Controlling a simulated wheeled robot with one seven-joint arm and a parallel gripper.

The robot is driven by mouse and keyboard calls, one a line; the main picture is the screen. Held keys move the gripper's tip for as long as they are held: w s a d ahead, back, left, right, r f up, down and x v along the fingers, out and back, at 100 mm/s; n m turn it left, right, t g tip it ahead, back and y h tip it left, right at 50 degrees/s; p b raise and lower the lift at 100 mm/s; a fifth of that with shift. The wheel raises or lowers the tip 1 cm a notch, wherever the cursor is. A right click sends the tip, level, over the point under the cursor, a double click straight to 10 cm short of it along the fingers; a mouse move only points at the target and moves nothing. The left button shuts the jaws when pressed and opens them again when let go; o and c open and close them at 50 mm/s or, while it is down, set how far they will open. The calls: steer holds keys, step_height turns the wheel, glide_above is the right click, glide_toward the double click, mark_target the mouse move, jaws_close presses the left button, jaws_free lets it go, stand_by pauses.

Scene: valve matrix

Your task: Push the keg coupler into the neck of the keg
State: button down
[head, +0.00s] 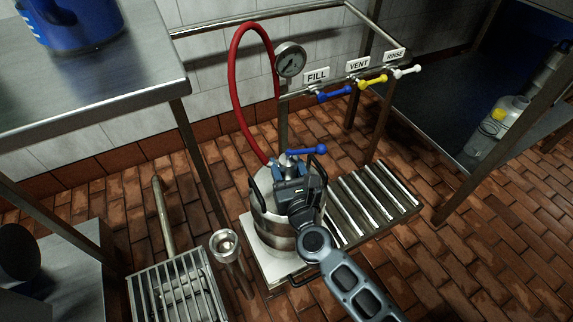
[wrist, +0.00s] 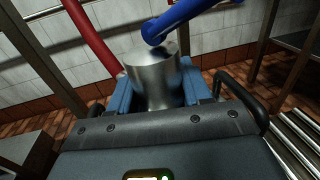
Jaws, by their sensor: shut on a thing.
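The keg (head: 262,225) is a steel barrel with black handles, standing on a pale platform (head: 255,255). The keg coupler (wrist: 152,78) is a metal cylinder with a blue lever (wrist: 190,18) on top and a red hose joined to it. In the head view the coupler's blue lever (head: 307,150) shows above my gripper (head: 286,178). My gripper is shut on the coupler, with blue finger pads on both sides of the metal body in the wrist view (wrist: 168,92). The coupler is over the keg's top. The keg's neck is hidden behind my gripper, so I cannot tell how the coupler sits in it.
A red hose (head: 232,85) arches up beside a pressure gauge (head: 290,60). Valves labelled FILL (head: 334,94), VENT (head: 372,82) and RINSE (head: 406,72) sit on a rail behind. A slatted rack (head: 375,203) is right of the keg; a steel funnel (head: 225,244) stands left.

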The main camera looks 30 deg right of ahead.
steer(key=shift+f, duration=0.15)
steer(key=shift+c, duration=2.1)
jaws_free()
steer(key=shift+s+a, duration=0.25)
steer(key=shift+s, duration=1.05)
steer(key=shift+s+a, duration=0.2)
steer(key=shift+s, duration=1.05)
steer(key=shift+s+a, duration=0.25)
steer(key=shift+s, duration=1.05)
